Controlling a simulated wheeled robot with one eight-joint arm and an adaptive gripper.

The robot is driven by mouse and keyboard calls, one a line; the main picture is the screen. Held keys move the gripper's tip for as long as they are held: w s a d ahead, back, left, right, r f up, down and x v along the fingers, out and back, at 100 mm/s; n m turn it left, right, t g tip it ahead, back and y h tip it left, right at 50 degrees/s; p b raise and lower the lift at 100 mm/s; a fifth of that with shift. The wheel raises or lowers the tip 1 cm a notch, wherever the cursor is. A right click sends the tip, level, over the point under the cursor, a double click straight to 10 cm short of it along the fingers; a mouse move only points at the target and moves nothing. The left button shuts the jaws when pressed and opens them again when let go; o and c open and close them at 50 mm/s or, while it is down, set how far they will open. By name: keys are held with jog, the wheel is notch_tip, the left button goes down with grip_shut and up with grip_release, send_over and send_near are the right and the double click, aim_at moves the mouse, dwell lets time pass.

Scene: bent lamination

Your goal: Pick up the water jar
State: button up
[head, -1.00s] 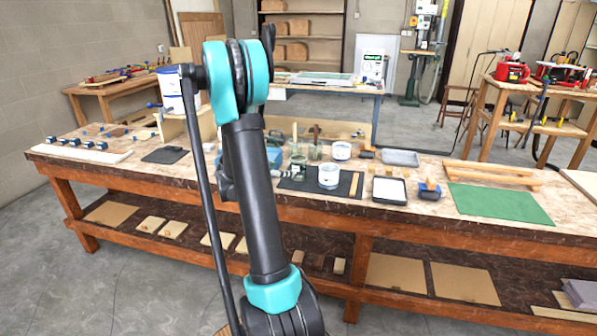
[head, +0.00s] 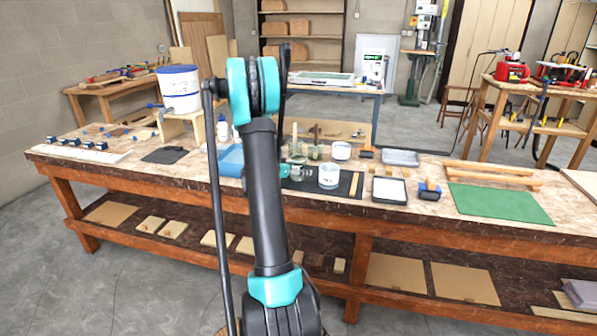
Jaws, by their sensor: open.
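Small clear glass jars stand near the middle of the workbench, just right of my arm. One glass jar (head: 297,171) is at the left end of a dark mat (head: 345,184), and another (head: 315,152) stands behind it. I cannot tell for sure which is the water jar. My gripper (head: 291,172) is mostly hidden behind my upper arm; only a small part shows close beside the nearer jar. It is open, and I cannot tell whether it touches the jar.
A white tub (head: 329,176) and a wooden stick (head: 355,185) lie right of the jars. Behind are another white tub (head: 341,150) and a grey tray (head: 400,158). A blue tray (head: 231,160) is left of my arm. A large blue-lidded bucket (head: 180,90) stands on a wooden stand.

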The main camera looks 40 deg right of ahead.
jog(key=shift+c, duration=0.3)
jog(key=c, duration=1.4)
jog(key=shift+r, duration=0.2)
